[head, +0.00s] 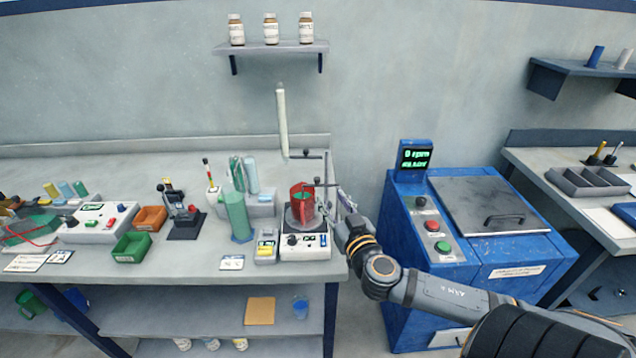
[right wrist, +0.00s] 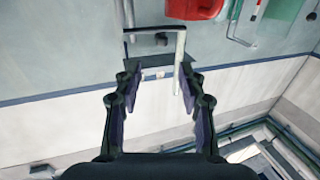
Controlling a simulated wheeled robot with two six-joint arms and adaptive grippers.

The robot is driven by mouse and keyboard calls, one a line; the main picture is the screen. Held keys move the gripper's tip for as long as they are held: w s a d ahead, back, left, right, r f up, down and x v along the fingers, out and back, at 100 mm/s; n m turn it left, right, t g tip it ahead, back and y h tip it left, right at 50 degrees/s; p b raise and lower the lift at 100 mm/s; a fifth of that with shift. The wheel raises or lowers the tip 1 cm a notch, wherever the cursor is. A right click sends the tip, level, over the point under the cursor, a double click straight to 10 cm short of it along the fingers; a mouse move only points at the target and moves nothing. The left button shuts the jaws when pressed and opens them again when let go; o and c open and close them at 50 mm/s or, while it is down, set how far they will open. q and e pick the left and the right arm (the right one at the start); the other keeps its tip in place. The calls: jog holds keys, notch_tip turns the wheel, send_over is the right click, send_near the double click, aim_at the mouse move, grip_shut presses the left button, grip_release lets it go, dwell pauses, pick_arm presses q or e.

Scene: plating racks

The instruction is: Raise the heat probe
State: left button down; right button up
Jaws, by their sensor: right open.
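A hotplate unit (head: 305,247) stands at the right end of the left bench with a red vessel (head: 301,203) on top. A thin upright stand (head: 327,172) with dark clamp arms is beside it. A long pale rod (head: 283,120) rises above the vessel near the upper clamp arm; I cannot tell for sure whether it is the heat probe. My right gripper (head: 345,205) is just right of the stand. In the right wrist view it (right wrist: 160,88) is open and empty, with a pale bent bar (right wrist: 181,65) reaching between its fingertips. The red vessel (right wrist: 195,8) is beyond. My left gripper is out of view.
A blue machine (head: 480,235) with a lid and buttons stands right of the bench, across a narrow gap. A green cylinder (head: 236,215) and a small yellow-and-grey device (head: 266,250) are left of the hotplate. A wall shelf (head: 271,48) holds bottles.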

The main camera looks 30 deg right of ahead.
aim_at(318, 181)
jog(key=x, duration=0.8)
jog(key=shift+w+a, duration=0.15)
jog(key=shift+w, duration=0.05)
jog(key=shift+w+f, duration=0.1)
jog(key=shift+w, duration=0.5)
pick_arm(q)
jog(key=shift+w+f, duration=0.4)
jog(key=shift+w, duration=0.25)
pick_arm(e)
jog(key=shift+c, duration=0.2)
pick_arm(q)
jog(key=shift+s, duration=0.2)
pick_arm(e)
grip_shut()
